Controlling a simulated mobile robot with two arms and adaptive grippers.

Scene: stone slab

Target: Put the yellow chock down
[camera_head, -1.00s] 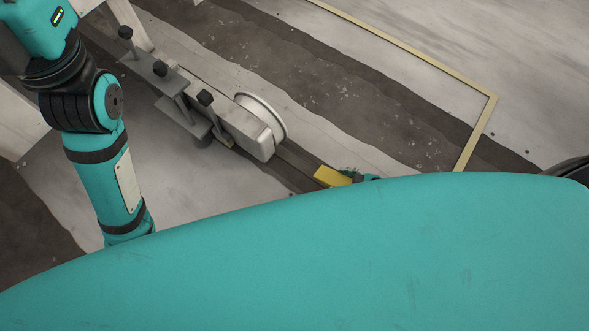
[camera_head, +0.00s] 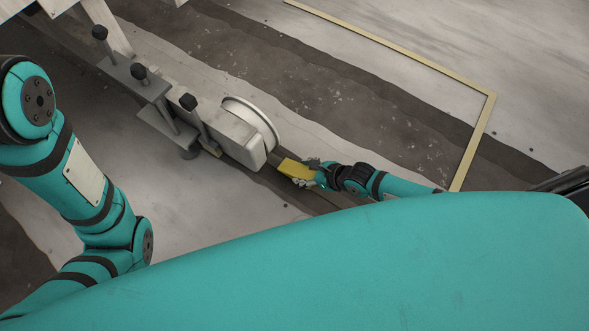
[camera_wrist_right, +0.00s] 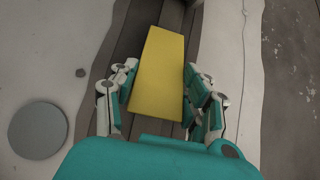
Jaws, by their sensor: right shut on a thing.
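The yellow chock (camera_head: 295,169) is a block held at the tip of my right gripper (camera_head: 308,174). In the right wrist view the chock (camera_wrist_right: 159,75) lies between the two fingers of the gripper (camera_wrist_right: 160,95), which is shut on it. It is over a dark strip of the floor; I cannot tell whether it touches the floor. In the head view it is a little to the right of a grey block with a round white-rimmed wheel (camera_head: 253,118). My left arm is at the left, but its gripper is out of view.
A grey metal frame (camera_head: 150,90) with several black-knobbed posts stands left of the wheel. A tan-yellow border line (camera_head: 473,145) lies on the floor at right. A grey disc (camera_wrist_right: 38,130) is at left in the wrist view.

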